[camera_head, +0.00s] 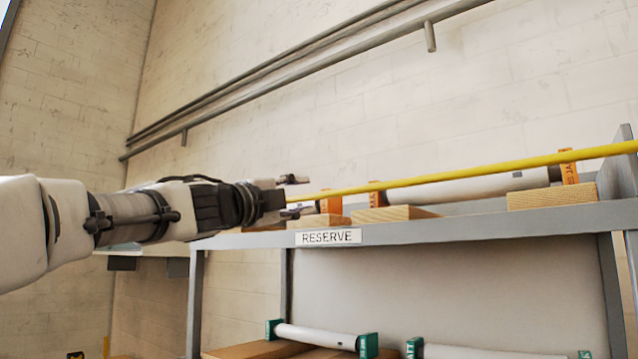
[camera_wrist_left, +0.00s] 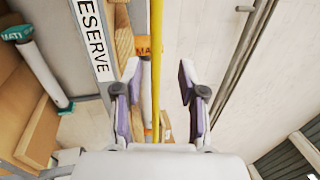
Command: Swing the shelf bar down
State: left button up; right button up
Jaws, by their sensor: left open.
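The shelf bar (camera_head: 470,174) is a long thin yellow rod. It runs along the front of the upper shelf, above its edge, rising to the right. My left gripper (camera_head: 297,195) is open at the bar's left end, with one finger above and one below its line. In the left wrist view the yellow bar (camera_wrist_left: 156,60) passes between the two open fingers of the gripper (camera_wrist_left: 159,85), and I see a gap on both sides. How deep the bar sits between them I cannot tell. My right gripper is in neither view.
The grey shelf edge (camera_head: 430,227) carries a RESERVE label (camera_head: 328,237). Behind the bar lie a white roll (camera_head: 460,189) with orange ends and wooden blocks (camera_head: 395,214). A lower shelf holds a green-ended roll (camera_head: 315,337). Metal pipes (camera_head: 300,62) run along the wall.

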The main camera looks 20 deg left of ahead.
aim_at(313, 196)
pick_arm(q)
jog(key=w+p, duration=0.2)
jog(key=p, duration=0.1)
jog(key=w+p, duration=0.2)
jog(key=shift+a+r, duration=0.35)
jog(key=shift+a, duration=0.05)
jog(key=x, duration=0.2)
jog(key=d+p+x, duration=0.1)
jog(key=x, duration=0.1)
jog(key=shift+f, duration=0.15)
jog(key=shift+d+f, duration=0.1)
jog(key=shift+a, duration=0.3)
jog(key=shift+c, duration=1.3)
jog(key=shift+s+a, duration=0.1)
jog(key=shift+a, duration=0.05)
grip_shut()
